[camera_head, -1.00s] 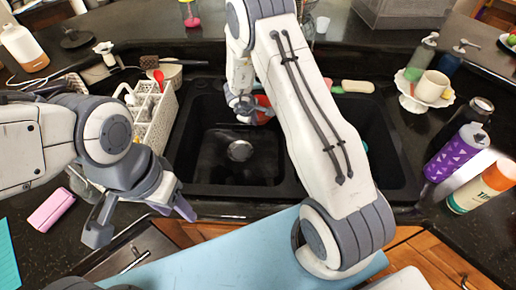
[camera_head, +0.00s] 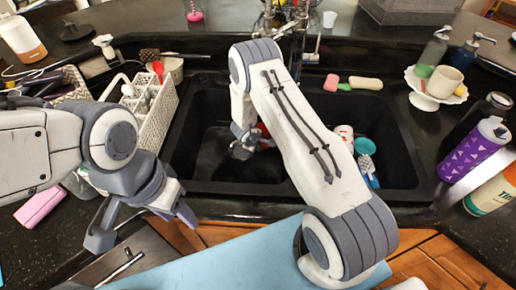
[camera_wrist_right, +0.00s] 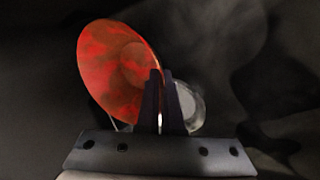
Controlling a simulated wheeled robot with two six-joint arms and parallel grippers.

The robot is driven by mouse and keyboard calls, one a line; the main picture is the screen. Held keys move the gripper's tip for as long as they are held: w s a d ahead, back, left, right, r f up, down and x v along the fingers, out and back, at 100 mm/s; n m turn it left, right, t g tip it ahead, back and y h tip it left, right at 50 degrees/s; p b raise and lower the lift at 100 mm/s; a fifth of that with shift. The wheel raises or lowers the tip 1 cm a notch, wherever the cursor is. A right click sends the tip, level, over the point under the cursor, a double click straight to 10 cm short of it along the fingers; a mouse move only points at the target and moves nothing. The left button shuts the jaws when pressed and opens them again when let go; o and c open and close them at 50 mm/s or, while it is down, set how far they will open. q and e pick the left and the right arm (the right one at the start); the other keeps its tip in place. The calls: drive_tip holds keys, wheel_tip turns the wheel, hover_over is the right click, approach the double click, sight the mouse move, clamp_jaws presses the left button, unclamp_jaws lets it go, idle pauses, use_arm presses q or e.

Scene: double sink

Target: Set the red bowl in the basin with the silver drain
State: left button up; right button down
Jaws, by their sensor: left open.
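The red bowl (camera_wrist_right: 112,70) is tilted in the right wrist view, with its rim between the fingers of my right gripper (camera_wrist_right: 161,73). In the head view only a bit of the bowl (camera_head: 264,130) shows beside the right gripper (camera_head: 245,150), which is low inside the left basin (camera_head: 196,130). The silver drain (camera_wrist_right: 188,106) shows partly behind the fingers in the wrist view. In the head view the drain is hidden. I cannot tell whether the bowl touches the basin floor. My left gripper (camera_head: 145,229) is open and empty in front of the sink's left side.
The right basin holds a white-and-red item (camera_head: 345,133) and a blue utensil (camera_head: 367,160). A white caddy (camera_head: 150,118) stands left of the sink. A cake stand (camera_head: 422,101) and bottles are to the right. My right arm crosses above the sink's middle.

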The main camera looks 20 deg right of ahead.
drive_tip(key=shift+f, duration=0.35)
drive_tip(key=shift+f, duration=0.15)
drive_tip(key=c, duration=1.1)
unclamp_jaws()
drive_tip(key=p+v, duration=0.1)
drive_tip(key=v, duration=1.1)
drive_tip(key=shift+p, duration=0.35)
